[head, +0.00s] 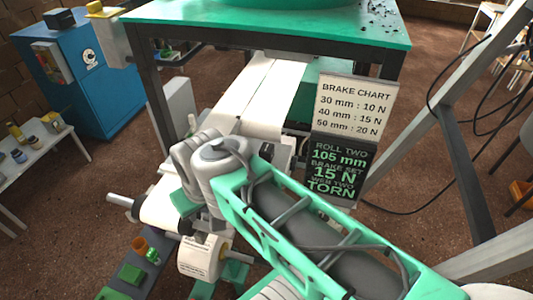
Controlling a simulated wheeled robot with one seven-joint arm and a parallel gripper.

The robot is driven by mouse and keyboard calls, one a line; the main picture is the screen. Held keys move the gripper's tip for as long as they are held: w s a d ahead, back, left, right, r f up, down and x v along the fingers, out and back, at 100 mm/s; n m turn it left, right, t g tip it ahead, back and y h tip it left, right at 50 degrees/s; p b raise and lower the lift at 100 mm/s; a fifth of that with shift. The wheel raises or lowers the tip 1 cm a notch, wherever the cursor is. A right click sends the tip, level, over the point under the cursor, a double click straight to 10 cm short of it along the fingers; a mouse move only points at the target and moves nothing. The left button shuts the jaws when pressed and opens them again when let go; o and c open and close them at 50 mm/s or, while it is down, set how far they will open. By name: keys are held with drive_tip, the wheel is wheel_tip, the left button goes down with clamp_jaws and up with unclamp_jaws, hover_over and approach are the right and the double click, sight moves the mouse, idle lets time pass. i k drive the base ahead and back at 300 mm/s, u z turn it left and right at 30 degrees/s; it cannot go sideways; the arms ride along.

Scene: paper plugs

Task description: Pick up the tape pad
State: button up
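I cannot pick out the tape pad with certainty in the head view. Small items stand low at the left of the machine: an orange cup (139,243), a green block (131,274) and another green piece (109,294) at the bottom edge. They are too small to name surely. My teal and grey arm reaches from the lower right to the middle and covers part of the machine. I cannot make out my gripper or its fingertips, so its hold is hidden.
A white paper web (262,88) runs down to rollers under a green-topped frame (270,28). A brake chart sign (355,105) and a dark sign (340,168) hang at right. A blue cabinet (85,75) and a white bench (40,158) stand left. Brown floor (85,215) lies open between.

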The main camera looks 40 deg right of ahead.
sight(266, 152)
drive_tip(key=k, duration=1)
drive_tip(key=u, duration=0.7)
drive_tip(key=i, duration=0.95)
drive_tip(key=z, duration=2)
